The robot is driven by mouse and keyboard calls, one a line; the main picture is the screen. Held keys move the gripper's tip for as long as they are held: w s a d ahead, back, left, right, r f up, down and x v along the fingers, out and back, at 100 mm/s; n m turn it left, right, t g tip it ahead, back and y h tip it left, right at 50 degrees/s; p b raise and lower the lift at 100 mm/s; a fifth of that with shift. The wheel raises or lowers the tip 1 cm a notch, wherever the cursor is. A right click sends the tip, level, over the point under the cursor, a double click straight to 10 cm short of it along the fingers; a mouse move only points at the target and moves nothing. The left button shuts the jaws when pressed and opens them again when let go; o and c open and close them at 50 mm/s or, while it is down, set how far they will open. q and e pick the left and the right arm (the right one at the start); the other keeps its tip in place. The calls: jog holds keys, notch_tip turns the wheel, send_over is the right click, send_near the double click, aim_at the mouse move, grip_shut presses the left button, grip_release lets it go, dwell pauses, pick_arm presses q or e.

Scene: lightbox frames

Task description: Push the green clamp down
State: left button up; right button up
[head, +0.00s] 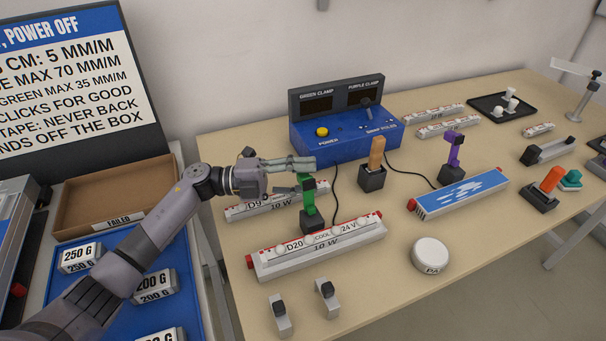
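The green clamp (309,201) stands upright on a dark base (313,222) on the table, just behind a long white lightbox frame (325,246) with red ends, marked D20, COOL and 24 V. My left gripper (307,174) reaches in from the left at the clamp's top. Its two grey fingers point right and stand apart, one above the other, with nothing seen held between them. The upper finger passes above the clamp's top; the lower one is close to its left side. I cannot tell whether they touch. My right gripper is out of view.
A second white frame (247,208) lies behind the clamp. A blue control box (340,140) stands behind the gripper. A purple clamp (454,150) and a wooden-handled tool in a black holder (372,178) stand to the right. A round white puck (431,254) lies in front.

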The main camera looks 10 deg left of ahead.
pick_arm(q)
jog(key=shift+f, duration=0.1)
jog(key=c, duration=0.9)
grip_shut()
jog(key=shift+f, duration=0.1)
